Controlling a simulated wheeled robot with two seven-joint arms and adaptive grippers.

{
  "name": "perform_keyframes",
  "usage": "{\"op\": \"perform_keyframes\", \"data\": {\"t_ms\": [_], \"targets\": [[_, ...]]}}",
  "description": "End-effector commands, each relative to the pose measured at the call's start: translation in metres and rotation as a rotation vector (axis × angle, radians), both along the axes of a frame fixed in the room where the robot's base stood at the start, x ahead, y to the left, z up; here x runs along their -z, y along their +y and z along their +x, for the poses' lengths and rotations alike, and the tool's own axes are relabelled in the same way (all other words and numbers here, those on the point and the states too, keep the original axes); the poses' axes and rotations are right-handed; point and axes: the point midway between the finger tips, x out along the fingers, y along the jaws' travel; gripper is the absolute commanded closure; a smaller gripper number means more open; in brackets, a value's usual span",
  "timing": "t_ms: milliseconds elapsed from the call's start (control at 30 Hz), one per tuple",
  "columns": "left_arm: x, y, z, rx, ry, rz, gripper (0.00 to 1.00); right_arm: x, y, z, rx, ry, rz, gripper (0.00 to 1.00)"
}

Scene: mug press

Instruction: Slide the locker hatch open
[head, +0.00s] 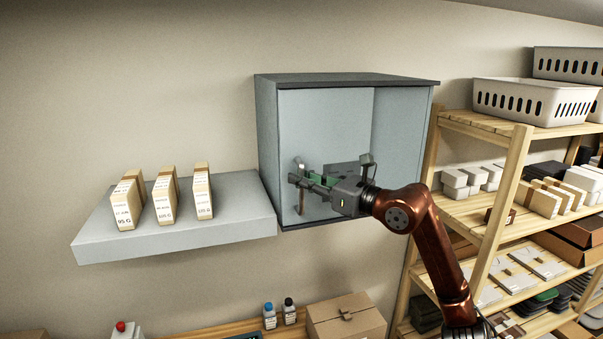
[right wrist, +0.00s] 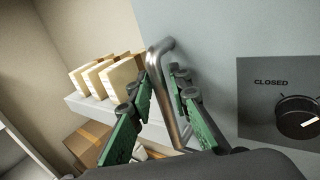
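The locker (head: 266,150) is a grey-blue box with a dark top on the wall, seen in the head view. Its pale hatch (head: 325,120) covers the left part of the front. A vertical edge runs down right of the middle. The hatch's upright metal handle (head: 301,203) is near its left side; it shows large in the right wrist view (right wrist: 163,80). My right gripper (head: 306,182) is at the handle, with green-padded fingers (right wrist: 161,88) apart on either side of the bar. A firm grip is not visible. My left gripper is out of view.
A dark plate (right wrist: 275,100) marked CLOSED carries a dial (right wrist: 297,118) right of the handle. A grey shelf (head: 245,215) with three boxes (head: 165,197) adjoins the locker's left. A wooden rack (head: 500,180) stands close on the right.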

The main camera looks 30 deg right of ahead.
Motion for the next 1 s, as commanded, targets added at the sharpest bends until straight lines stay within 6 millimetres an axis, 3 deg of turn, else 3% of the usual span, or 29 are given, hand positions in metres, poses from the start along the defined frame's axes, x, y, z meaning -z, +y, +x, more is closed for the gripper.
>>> {"op": "perform_keyframes", "data": {"t_ms": [300, 567, 1000], "targets": [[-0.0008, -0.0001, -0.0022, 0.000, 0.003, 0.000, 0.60, 0.0007, 0.0015, 0.0032, -0.001, 0.000, 0.001, 0.82], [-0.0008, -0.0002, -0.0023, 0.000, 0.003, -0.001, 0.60, 0.0006, 0.0015, 0.0030, -0.001, 0.000, 0.001, 1.00], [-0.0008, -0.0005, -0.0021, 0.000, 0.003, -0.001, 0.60, 0.0005, 0.0015, 0.0030, -0.001, -0.001, 0.001, 1.00]]}}
